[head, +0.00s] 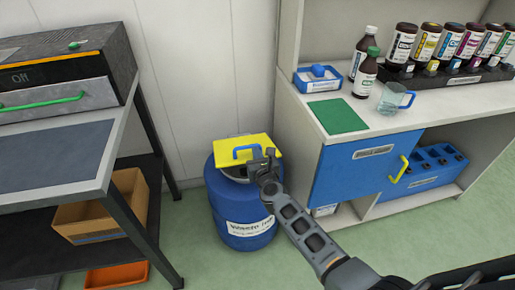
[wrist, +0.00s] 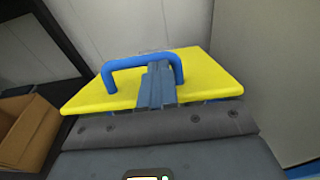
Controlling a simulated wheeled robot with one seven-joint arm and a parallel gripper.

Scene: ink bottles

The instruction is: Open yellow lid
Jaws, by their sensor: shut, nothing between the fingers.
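The yellow lid (head: 230,153) with a blue handle (head: 244,149) is above the blue barrel (head: 240,205), tilted up, and a dark gap of the barrel's mouth shows below its front edge. In the wrist view the lid (wrist: 205,78) fills the middle, its handle (wrist: 130,62) arching over it. My gripper (head: 262,154) is at the right part of the handle. In the wrist view its shut fingers (wrist: 157,82) overlap the handle's right half. Whether they touch it or reach through its loop I cannot tell. Nothing is held between them.
A table (head: 60,155) with a cardboard box (head: 100,210) on its lower shelf stands left of the barrel. A blue-fronted cabinet (head: 345,185) stands close on the right, with bottles on top. The white wall (head: 200,60) is behind. Green floor is free in front.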

